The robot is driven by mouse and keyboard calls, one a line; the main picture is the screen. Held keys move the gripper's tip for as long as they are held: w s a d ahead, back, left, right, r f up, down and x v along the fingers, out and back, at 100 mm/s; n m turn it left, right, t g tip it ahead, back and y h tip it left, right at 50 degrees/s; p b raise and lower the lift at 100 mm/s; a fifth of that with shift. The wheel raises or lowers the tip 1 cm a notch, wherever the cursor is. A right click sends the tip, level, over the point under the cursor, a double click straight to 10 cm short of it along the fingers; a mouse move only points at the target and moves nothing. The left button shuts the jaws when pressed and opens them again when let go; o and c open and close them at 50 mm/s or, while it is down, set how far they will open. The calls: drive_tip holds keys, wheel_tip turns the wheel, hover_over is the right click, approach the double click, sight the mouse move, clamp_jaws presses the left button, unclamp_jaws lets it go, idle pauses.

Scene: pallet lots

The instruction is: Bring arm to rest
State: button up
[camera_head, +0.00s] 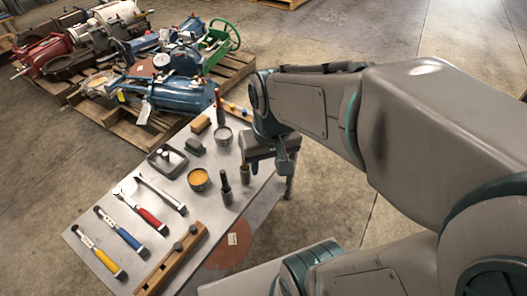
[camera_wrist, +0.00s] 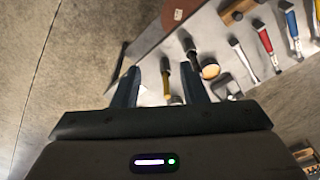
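My gripper (camera_head: 268,160) hangs over the right edge of the grey work table (camera_head: 100,225) in the head view. In the wrist view, the two dark fingers of my gripper (camera_wrist: 160,78) are spread wide apart. An upright tool with a dark top and a yellowish part (camera_wrist: 174,98) shows in the gap between the fingers, below them. I see no object clamped by the fingers. Whether a finger touches the tool cannot be told. My arm stretches in from the right of the head view and hides part of the table's right side.
The table holds an orange-filled tin (camera_head: 199,179), a dark tray (camera_head: 167,161), red-handled (camera_head: 150,218), blue-handled (camera_head: 128,238) and yellow-handled (camera_head: 106,261) tools, and a wooden rack (camera_head: 172,262). A pallet (camera_head: 150,127) of machine parts stands behind. Concrete floor at the upper right is open.

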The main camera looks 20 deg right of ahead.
drive_tip(key=shift+s+d+n, duration=0.1)
drive_tip(key=shift+s+n, duration=0.2)
drive_tip(key=shift+s, duration=0.5)
wheel_tip(320, 180, up, 19)
drive_tip(key=t+p, duration=0.1)
drive_tip(key=p, duration=1.6)
drive_tip(key=shift+a+f, duration=0.15)
drive_tip(key=shift+a, duration=0.1)
